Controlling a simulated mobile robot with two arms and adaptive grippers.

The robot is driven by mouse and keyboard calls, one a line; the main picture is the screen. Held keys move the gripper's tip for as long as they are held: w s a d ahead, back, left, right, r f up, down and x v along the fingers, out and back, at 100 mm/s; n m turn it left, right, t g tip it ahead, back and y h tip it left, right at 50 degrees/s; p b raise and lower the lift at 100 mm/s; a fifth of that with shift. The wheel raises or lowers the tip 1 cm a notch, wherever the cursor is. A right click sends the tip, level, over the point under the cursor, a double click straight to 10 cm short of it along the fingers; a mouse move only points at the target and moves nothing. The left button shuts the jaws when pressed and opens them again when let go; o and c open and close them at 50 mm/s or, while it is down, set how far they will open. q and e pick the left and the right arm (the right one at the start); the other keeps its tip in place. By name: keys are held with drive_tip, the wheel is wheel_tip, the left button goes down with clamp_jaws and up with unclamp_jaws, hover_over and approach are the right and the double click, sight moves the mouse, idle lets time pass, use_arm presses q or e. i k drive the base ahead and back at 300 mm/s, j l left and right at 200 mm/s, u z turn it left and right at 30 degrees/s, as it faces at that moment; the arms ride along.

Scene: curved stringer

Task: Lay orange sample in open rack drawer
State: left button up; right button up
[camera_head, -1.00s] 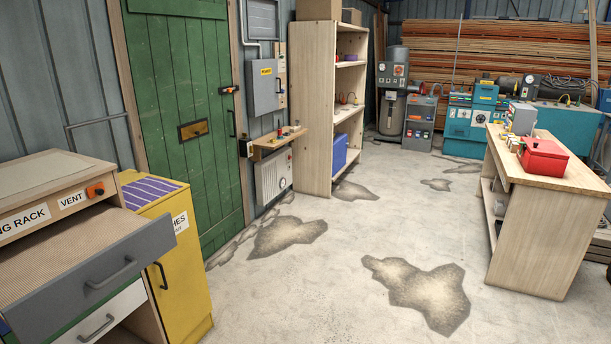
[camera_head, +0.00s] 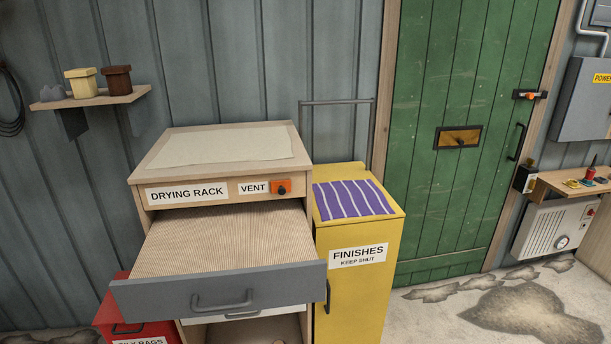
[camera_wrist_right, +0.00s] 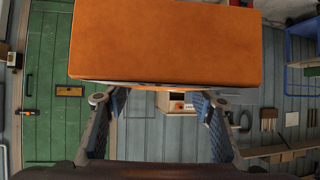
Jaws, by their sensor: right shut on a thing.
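The drying rack (camera_head: 160,193) stands against the wall in the head view, with its top drawer (camera_head: 225,240) pulled open. The drawer has a grey front with a handle and a bare, mesh-like tan floor; nothing lies on it. The orange sample (camera_wrist_right: 165,42) is a flat-faced orange block, large in the right wrist view. My right gripper (camera_wrist_right: 160,105) is shut on the orange sample, with a finger at each side below it. The rack also shows small and far off behind the gripper in that view. Neither gripper shows in the head view.
A yellow finishes cabinet (camera_head: 355,290) with a striped purple cloth (camera_head: 352,198) stands right of the rack. A red bin (camera_head: 118,315) is low at left. A wall shelf (camera_head: 90,102) holds small pots. Floor is clear before the green door (camera_head: 455,130).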

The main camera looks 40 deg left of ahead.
sight(225, 255)
drive_tip(key=i+l+u, duration=0.2)
drive_tip(key=u, duration=0.25)
drive_tip(key=i+l+u, duration=0.25)
drive_tip(key=u, duration=0.2)
drive_tip(key=i+l+u, duration=0.1)
drive_tip(key=l+u, duration=0.4)
drive_tip(key=i+l+u, duration=0.1)
drive_tip(key=l+u, duration=0.35)
drive_tip(key=j, duration=0.1)
